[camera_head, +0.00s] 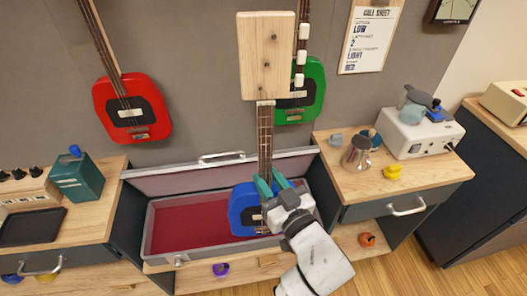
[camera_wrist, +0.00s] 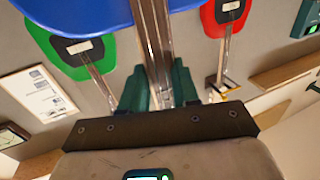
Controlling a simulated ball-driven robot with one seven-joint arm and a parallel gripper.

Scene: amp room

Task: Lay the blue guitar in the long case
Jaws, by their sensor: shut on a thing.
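The blue guitar (camera_head: 242,212) is upright, its body low and its neck (camera_head: 265,135) rising to a pale wooden headstock (camera_head: 265,55) close to the camera. My gripper (camera_head: 270,190) is shut on the neck just above the body. In the wrist view, the teal fingers (camera_wrist: 160,88) flank the neck and the blue body (camera_wrist: 80,12) shows at the top. The long case (camera_head: 148,222) lies open with a red lining and appears empty where visible; its lid (camera_head: 190,178) is raised at the back. The guitar body overlaps the case's right part in the picture; contact cannot be told.
A red guitar (camera_head: 133,108) and a green guitar (camera_head: 312,88) hang on the wall. Wooden cabinets flank the case; the right one (camera_head: 425,172) carries a metal jug (camera_head: 358,153), a yellow item (camera_head: 391,171) and a white machine (camera_head: 425,138). A teal box (camera_head: 75,178) stands left.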

